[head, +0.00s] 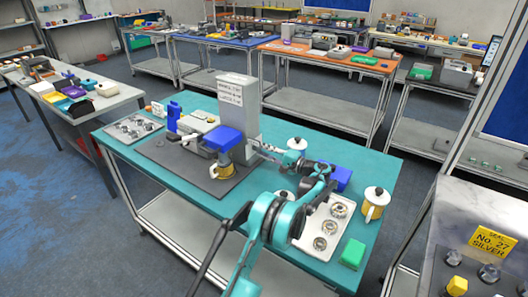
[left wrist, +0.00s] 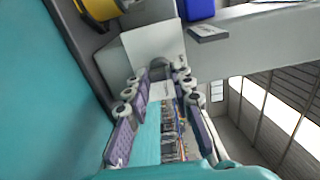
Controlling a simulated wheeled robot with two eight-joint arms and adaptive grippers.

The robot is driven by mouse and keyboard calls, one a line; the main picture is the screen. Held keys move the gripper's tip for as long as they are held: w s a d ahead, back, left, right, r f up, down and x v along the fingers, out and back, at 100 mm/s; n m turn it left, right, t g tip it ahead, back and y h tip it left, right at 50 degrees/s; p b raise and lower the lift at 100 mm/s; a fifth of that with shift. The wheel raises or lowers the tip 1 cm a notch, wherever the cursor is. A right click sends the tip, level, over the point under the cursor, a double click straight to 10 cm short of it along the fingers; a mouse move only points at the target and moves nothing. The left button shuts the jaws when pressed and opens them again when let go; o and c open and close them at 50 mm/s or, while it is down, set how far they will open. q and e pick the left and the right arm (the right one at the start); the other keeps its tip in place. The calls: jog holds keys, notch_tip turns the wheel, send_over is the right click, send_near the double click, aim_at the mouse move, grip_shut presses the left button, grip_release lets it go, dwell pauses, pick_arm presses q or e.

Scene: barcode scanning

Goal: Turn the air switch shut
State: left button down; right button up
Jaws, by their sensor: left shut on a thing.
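A tall grey machine column (head: 238,110) with white labels stands at the back of the teal table (head: 180,205). I cannot make out a separate lever, so I take the small grey rounded part (left wrist: 168,70) on the pale block in the left wrist view as the air switch. My left gripper (head: 260,149) is at the column's right side, low down. In the left wrist view its two fingers (left wrist: 160,85) close around that grey part, which is partly hidden between them. My right gripper is not in view.
White-lidded mugs (head: 376,200), a blue box (head: 336,178), a tray with round metal parts (head: 325,228) and a green block (head: 353,253) lie to the right.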

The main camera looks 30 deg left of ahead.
pick_arm(q)
jog(key=shift+n, duration=0.3)
jog(key=c, duration=1.3)
grip_release()
jog(key=d, duration=0.8)
jog(key=s+d, duration=0.1)
jog(key=d, duration=0.3)
